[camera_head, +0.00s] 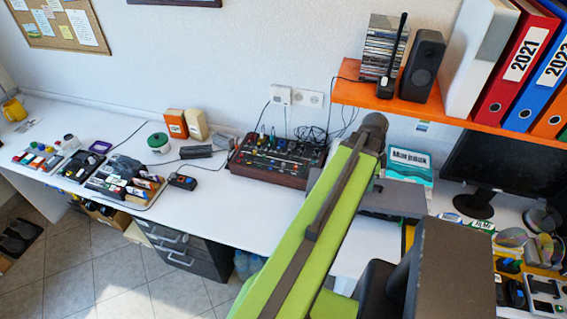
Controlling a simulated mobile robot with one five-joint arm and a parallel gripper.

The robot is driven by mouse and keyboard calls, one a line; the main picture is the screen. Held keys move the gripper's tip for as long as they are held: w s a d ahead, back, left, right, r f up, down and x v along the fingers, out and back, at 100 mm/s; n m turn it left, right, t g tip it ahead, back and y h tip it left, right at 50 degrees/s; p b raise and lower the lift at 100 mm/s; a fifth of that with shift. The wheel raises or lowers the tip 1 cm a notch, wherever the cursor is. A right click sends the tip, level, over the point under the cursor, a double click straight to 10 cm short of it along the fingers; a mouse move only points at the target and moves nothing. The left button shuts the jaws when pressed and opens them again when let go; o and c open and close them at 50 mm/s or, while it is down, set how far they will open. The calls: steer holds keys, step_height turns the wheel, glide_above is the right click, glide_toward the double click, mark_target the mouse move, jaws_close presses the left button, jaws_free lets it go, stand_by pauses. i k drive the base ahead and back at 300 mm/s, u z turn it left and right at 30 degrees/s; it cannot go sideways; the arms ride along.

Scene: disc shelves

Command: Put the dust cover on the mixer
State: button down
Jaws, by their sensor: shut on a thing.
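The mixer (279,158) sits on the white desk against the wall, left of my arm. It has a dark, knob-covered top and red-brown sides, and its top is uncovered. My green arm rises from the bottom middle to a dark joint at the upper right of the mixer. I cannot make out my gripper; my arm may hide it. I cannot identify the dust cover for certain. A dark grey box-like shape (462,270) fills the lower right foreground, and I cannot tell what it is.
Black cables (322,134) run behind the mixer to wall sockets. An orange shelf (350,97) with discs, speaker and binders overhangs the right side. Small grey blocks (196,152) lie left of the mixer. A monitor (500,165) stands at right. Desk in front of the mixer is clear.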

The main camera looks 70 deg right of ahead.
mark_target(275, 163)
steer(key=i, duration=1)
